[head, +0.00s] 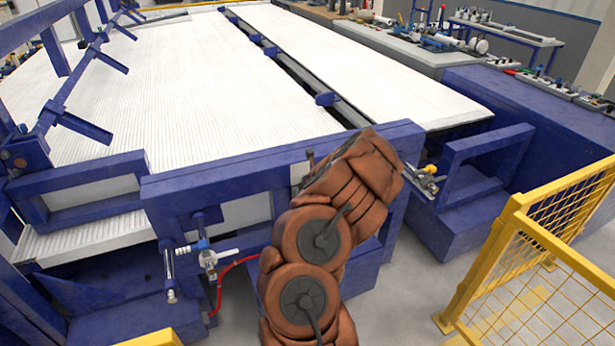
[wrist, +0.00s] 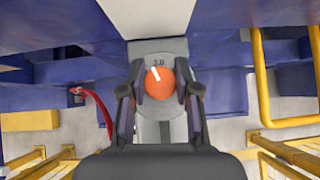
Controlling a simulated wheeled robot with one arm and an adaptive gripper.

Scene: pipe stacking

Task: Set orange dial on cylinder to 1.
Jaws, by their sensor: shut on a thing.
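The orange dial (wrist: 160,82) shows in the wrist view as a round knob with a white pointer mark directed up and slightly left. It sits on a grey cylinder body (wrist: 158,48) that has small dark lettering above the dial. My gripper (wrist: 160,88) has one finger on each side of the dial and is shut on it. In the head view my orange-brown arm reaches to the blue frame and hides the dial and the gripper.
A blue machine frame (head: 280,165) carries white ribbed conveyor beds (head: 190,95). A valve with a red hose (head: 232,268) is left of my arm. A yellow mesh fence (head: 530,250) stands on the right. Open floor (head: 425,290) lies between fence and frame.

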